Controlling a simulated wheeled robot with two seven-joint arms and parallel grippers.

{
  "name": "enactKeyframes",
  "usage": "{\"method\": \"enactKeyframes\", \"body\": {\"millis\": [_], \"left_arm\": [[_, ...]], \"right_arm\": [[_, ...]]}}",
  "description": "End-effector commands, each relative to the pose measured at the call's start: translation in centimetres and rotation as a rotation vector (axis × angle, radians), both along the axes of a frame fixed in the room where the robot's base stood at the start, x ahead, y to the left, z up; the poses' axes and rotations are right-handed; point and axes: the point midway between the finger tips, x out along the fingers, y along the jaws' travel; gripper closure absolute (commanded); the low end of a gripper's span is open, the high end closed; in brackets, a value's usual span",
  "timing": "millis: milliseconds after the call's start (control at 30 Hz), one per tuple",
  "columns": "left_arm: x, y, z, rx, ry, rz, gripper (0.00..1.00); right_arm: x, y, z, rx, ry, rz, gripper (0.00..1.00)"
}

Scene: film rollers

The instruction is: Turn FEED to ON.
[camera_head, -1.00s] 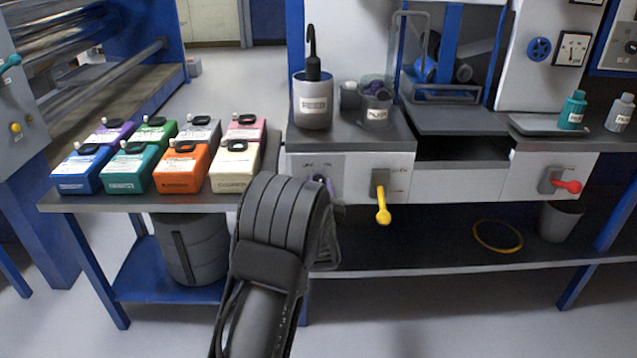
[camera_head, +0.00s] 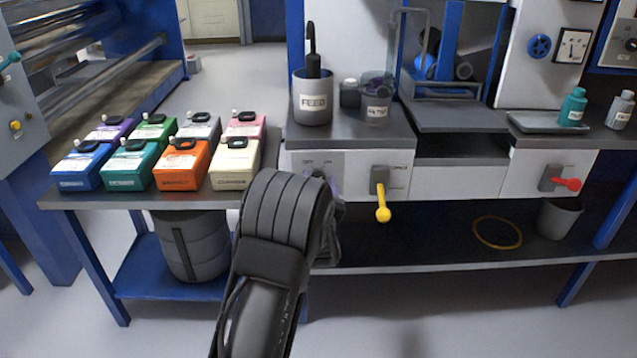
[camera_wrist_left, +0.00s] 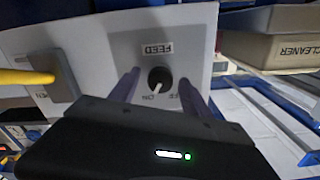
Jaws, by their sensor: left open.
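The FEED knob (camera_wrist_left: 160,78) is a round black dial on a grey panel, beside an upside-down FEED label, in the left wrist view. A pale mark on the dial points down-left toward the ON letters; the OFF letters are partly covered at lower right. My left gripper (camera_wrist_left: 158,87) is open, with one finger on each side of the knob; whether they touch it I cannot tell. In the head view the left gripper (camera_head: 328,190) is at the panel front (camera_head: 300,160), and my arm hides most of the knob.
A yellow-handled lever (camera_head: 382,205) is just right of the knob and a red-handled one (camera_head: 567,184) farther right. Several coloured bottles stand on the left table (camera_head: 130,200). A grey cup (camera_head: 313,102) labelled FEED stands above the panel.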

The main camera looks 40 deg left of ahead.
Motion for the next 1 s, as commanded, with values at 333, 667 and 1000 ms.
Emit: {"method": "enactKeyframes", "body": {"millis": [333,667,1000], "left_arm": [[-1.2,-1.0,0.1,-0.002,0.0,-0.001,0.45],[-5.4,-4.1,0.1,-0.002,0.0,-0.001,0.45],[-6.2,-4.8,0.0,0.0,0.0,0.0,0.45]], "right_arm": [[0.0,0.0,0.3,0.0,0.0,0.0,1.0],[0.0,0.0,1.0,0.0,0.0,0.001,1.0],[0.0,0.0,1.1,0.0,0.0,0.001,1.0]]}}
